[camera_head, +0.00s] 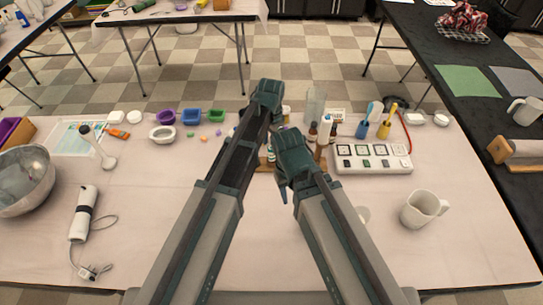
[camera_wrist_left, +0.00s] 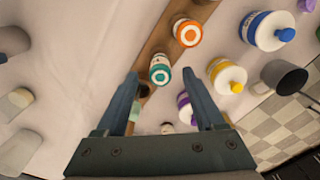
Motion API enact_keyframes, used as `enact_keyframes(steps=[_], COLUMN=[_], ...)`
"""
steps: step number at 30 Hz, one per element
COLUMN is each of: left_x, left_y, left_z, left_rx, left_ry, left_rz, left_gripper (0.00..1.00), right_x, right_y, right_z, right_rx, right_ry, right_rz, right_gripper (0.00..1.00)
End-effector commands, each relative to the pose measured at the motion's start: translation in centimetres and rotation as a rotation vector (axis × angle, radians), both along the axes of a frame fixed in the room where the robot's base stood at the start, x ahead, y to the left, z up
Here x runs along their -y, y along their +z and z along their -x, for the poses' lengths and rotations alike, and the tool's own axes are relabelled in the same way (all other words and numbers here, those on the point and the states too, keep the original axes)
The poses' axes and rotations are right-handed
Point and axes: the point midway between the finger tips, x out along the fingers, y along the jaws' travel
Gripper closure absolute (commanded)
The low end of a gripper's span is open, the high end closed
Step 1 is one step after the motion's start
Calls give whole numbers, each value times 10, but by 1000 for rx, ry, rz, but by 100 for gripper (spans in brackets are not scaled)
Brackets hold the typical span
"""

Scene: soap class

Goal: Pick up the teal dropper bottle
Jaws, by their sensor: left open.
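The teal dropper bottle (camera_wrist_left: 159,68) shows from above in the left wrist view, with a teal ring around its white top. It stands at the edge of a brown wooden rack (camera_wrist_left: 158,38). My left gripper (camera_wrist_left: 161,76) is open, with its fingertips on either side of the bottle in this view; I see no clear contact. In the head view my arms hide much of the rack, and I cannot clearly pick out the teal bottle. My right gripper (camera_head: 290,170) hangs over the table near the rack; its jaw state is unclear.
An orange-ringed bottle (camera_wrist_left: 187,32) stands on the rack. Blue (camera_wrist_left: 268,31), yellow (camera_wrist_left: 227,75) and purple (camera_wrist_left: 186,105) topped bottles are close by. A white panel box (camera_head: 372,159) and a white mug (camera_head: 423,208) are at the right.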

Motion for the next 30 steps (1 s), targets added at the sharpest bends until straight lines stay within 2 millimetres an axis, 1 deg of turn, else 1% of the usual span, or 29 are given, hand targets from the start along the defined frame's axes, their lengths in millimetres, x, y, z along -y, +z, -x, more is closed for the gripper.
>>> enact_keyframes(steps=[1,6,8,11,17,18,23,24,25,30], left_x=[1,1,1,1,1,1,1,1,1,1], left_y=[-12,-34,-40,-43,-41,-41,-41,-41,-41,-41], left_z=[0,-1,-1,-1,-1,-1,-1,-1,-1,-1], left_rx=[0,0,0,0,0,0,0,0,0,0], left_ry=[0,0,0,0,0,0,0,0,0,0], left_rz=[0,0,0,0,0,0,0,0,0,0], left_gripper=[30,30,30,30,30,31,60,67,71,71], right_x=[0,0,0,0,0,0,0,0,0,0], right_y=[-12,-34,-40,-43,-41,-41,-41,-41,-41,-41], right_z=[0,0,0,0,0,0,0,0,0,0], right_rx=[0,0,0,0,0,0,0,0,0,0], right_ry=[0,0,0,0,0,0,0,0,0,0], right_rz=[0,0,0,0,0,0,0,0,0,0], right_gripper=[56,56,56,56,56,56,56,56,56,56])
